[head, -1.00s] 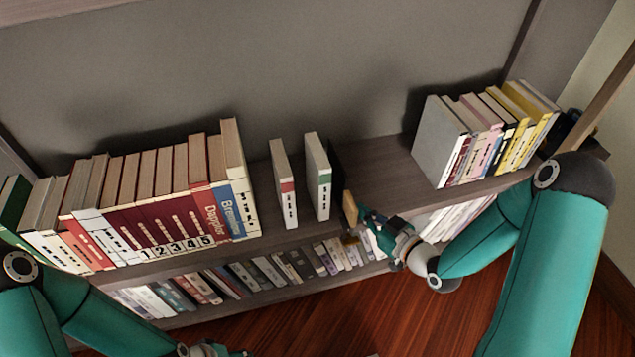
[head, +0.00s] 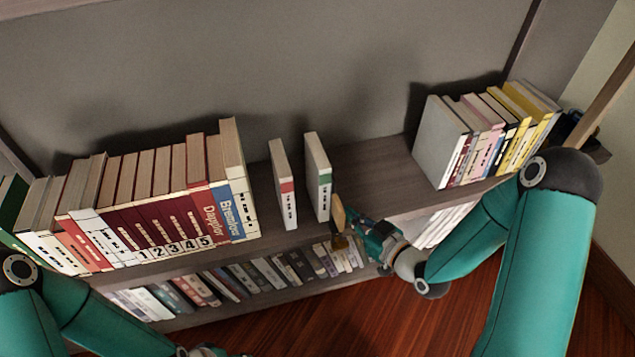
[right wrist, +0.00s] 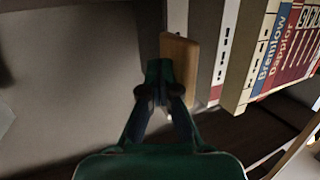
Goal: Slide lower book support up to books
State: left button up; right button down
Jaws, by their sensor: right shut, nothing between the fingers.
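A tan wooden piece (head: 338,213), which looks like the book support, stands upright at the upper shelf's front edge. It is just right of a white book with a green label (head: 323,185). My right gripper (head: 353,222) is shut and empty at its right side. In the right wrist view the wooden piece (right wrist: 181,55) stands beside a pale book, and the shut fingertips (right wrist: 158,72) are against or very near it. Whether they touch is unclear. The rest of the support is hidden. My left gripper (head: 203,350) is cut off at the bottom edge.
A white book with a red label (head: 287,195) stands apart left of the green-labelled one. A long book row (head: 150,215) fills the left; another group (head: 480,135) stands right. Bare shelf (head: 372,170) lies between. A lower shelf (head: 270,293) holds more books.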

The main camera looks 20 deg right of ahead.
jog(key=shift+a+b, duration=0.9)
jog(key=shift+a, duration=2.1)
jog(key=shift+a+b, duration=0.8)
jog(key=shift+a, duration=1.95)
jog(key=d, duration=0.4)
jog(key=shift+d+b, duration=0.1)
jog(key=shift+b, duration=0.25)
